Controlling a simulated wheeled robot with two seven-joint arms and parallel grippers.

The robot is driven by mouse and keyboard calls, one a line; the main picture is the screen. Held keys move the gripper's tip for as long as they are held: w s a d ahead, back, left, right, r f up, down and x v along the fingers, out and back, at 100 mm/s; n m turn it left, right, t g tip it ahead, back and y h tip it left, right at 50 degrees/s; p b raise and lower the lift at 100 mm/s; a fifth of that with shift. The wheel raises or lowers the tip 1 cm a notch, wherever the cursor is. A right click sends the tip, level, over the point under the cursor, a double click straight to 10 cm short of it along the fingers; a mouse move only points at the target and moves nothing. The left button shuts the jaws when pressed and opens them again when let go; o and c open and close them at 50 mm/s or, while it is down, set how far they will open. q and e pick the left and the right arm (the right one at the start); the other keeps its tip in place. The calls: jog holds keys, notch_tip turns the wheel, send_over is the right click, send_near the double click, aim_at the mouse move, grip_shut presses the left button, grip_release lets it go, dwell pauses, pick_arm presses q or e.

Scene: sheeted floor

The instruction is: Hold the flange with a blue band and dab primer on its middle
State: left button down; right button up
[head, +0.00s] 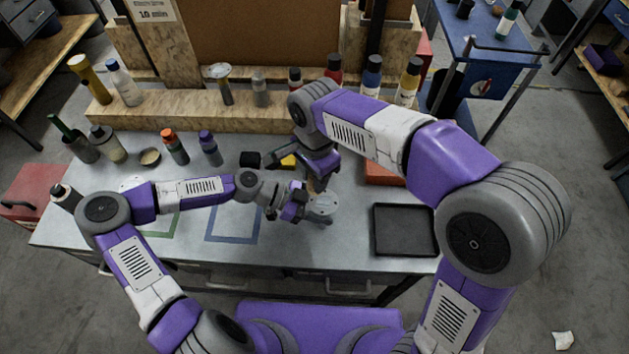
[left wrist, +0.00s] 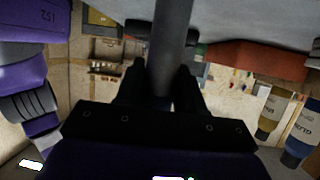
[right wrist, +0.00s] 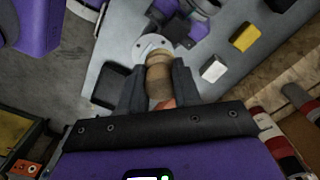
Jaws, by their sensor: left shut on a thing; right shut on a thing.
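The flange (head: 322,209) is a grey round piece above the front middle of the bench. My left gripper (head: 300,206) is shut on it from the left; a grey cylindrical part (left wrist: 173,40) stands between its fingers in the left wrist view. I cannot make out a blue band on it. My right gripper (head: 319,184) is shut on a brown wooden-handled dabber (right wrist: 160,78), above the flange. In the right wrist view the dabber's far end overlaps the flange's pale disc (right wrist: 147,43); I cannot tell whether they touch. The dabber's tip is hidden.
A black tray (head: 405,248) lies to the right, with an orange-red box (head: 383,174) behind it. Blue (head: 232,240) and green (head: 160,235) outlines mark the bench at left. A yellow block (head: 288,161) and black block (head: 250,159) lie behind. Several bottles line the back shelf.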

jog(key=shift+r, duration=0.55)
jog(key=shift+r, duration=1.5)
pick_arm(q)
jog(key=c, duration=0.6)
grip_release()
jog(key=v, duration=1.2)
jog(key=shift+r, duration=0.15)
